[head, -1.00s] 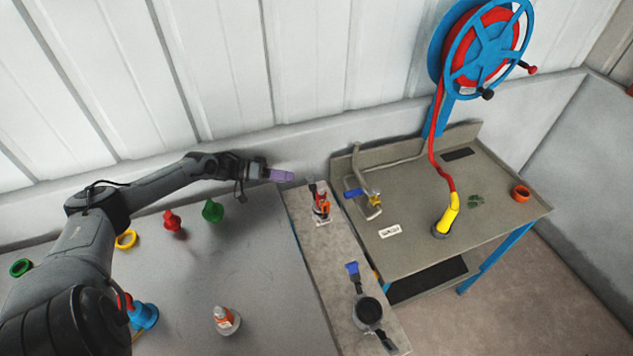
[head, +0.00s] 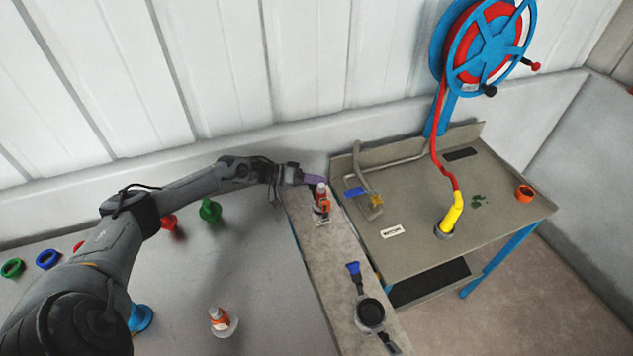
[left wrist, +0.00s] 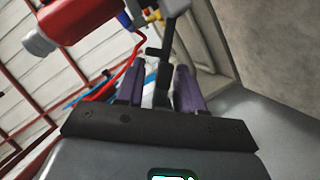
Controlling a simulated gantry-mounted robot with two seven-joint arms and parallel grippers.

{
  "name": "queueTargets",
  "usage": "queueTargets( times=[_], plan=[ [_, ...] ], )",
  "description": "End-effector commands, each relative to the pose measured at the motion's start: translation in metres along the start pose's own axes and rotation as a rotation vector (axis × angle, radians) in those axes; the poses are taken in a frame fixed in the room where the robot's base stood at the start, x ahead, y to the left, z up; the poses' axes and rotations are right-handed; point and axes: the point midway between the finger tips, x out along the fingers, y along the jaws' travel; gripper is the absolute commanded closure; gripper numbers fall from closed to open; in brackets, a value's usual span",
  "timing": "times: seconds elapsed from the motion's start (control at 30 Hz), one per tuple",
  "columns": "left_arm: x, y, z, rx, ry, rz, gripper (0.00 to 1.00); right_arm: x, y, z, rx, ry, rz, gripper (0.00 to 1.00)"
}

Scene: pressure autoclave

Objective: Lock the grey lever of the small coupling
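The small coupling (head: 321,208), red, orange and pale grey, stands upright on the narrow stone-topped bench. In the left wrist view its red body with a pale end (left wrist: 85,18) fills the upper left. Its dark grey lever (left wrist: 163,62) reaches down from the top into the gap between my purple fingers. My left gripper (head: 318,181) is at the top of the coupling, coming from the left. It also shows in the left wrist view (left wrist: 157,80), open, with a finger on each side of the lever. Whether either finger touches the lever is unclear. My right gripper is out of view.
A larger dark round coupling (head: 370,314) with a blue handle lies nearer on the same bench. Several coloured fittings stand on the left table.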

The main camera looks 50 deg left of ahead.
Motion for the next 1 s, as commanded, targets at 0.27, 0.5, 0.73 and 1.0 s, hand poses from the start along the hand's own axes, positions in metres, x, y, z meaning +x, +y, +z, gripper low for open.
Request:
queueTargets(
  times=[0.27, 0.5, 0.73, 1.0],
  plan=[
    [0.0007, 0.0001, -0.0002, 0.000, 0.000, 0.000, 0.64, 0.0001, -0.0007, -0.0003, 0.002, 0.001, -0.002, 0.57],
    [0.0006, 0.0001, -0.0001, 0.000, 0.000, 0.000, 1.00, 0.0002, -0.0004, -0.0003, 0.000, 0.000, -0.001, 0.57],
    [0.0006, 0.0001, -0.0001, 0.000, 0.000, 0.000, 1.00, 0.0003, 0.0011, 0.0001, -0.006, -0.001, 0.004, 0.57],
    [-0.0001, 0.0041, -0.0016, 0.024, 0.000, -0.011, 1.00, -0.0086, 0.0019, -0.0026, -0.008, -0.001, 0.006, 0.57]
  ],
)
